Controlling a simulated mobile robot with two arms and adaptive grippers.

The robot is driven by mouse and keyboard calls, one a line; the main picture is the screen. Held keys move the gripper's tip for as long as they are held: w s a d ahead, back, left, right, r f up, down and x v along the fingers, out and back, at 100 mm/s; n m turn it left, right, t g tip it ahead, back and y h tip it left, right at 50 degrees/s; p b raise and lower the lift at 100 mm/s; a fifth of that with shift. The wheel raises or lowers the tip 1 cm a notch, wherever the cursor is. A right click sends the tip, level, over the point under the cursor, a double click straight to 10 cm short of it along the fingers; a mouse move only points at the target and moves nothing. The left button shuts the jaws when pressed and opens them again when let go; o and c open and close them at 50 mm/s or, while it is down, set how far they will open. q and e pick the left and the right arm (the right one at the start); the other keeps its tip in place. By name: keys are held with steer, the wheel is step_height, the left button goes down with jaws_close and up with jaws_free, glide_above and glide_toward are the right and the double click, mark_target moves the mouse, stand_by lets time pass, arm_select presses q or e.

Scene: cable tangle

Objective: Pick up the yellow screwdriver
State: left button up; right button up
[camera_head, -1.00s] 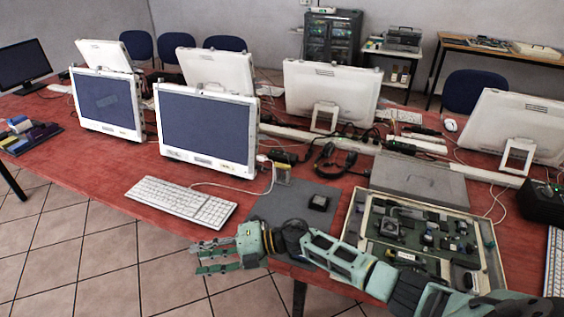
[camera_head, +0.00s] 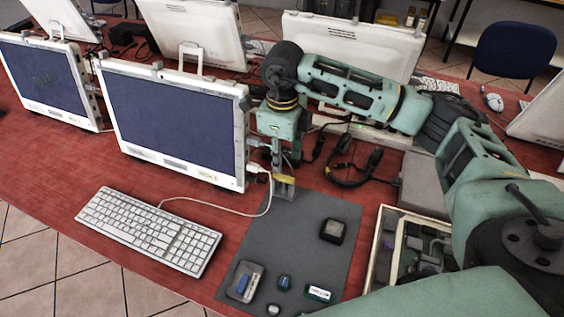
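A small yellow piece (camera_head: 284,180), which looks like the yellow screwdriver, is at the far edge of the grey mat, near the monitor's right side. It is small and partly covered, so its full shape is unclear. My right gripper (camera_head: 277,165) points down just above and behind it, beside the monitor edge. The fingers are thin and blurred against the cables, and I cannot tell whether they touch the yellow piece or how far they are open. My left gripper is out of view.
A monitor (camera_head: 175,120) stands close left of my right gripper. A white keyboard (camera_head: 150,230) lies before it. A white cable crosses the red table. The grey mat (camera_head: 285,245) carries a black box (camera_head: 333,231) and several small parts. A headset (camera_head: 352,165) lies to the right.

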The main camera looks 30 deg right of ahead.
mark_target(283, 176)
steer(key=f, duration=0.2)
steer(key=f+p, duration=0.1)
steer(key=shift+s+d+f, duration=0.1)
steer(key=shift+s+d, duration=0.1)
steer(key=shift+s, duration=0.05)
steer(key=f, duration=0.1)
steer(key=f+p, duration=0.1)
steer(key=f, duration=0.2)
steer(key=shift+w, duration=0.25)
steer(key=shift+f, duration=0.15)
steer(key=c, duration=0.5)
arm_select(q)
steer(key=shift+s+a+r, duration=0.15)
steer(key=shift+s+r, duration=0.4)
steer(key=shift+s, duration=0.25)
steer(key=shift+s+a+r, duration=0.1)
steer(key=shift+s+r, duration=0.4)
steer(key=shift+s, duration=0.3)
arm_select(e)
jaws_close()
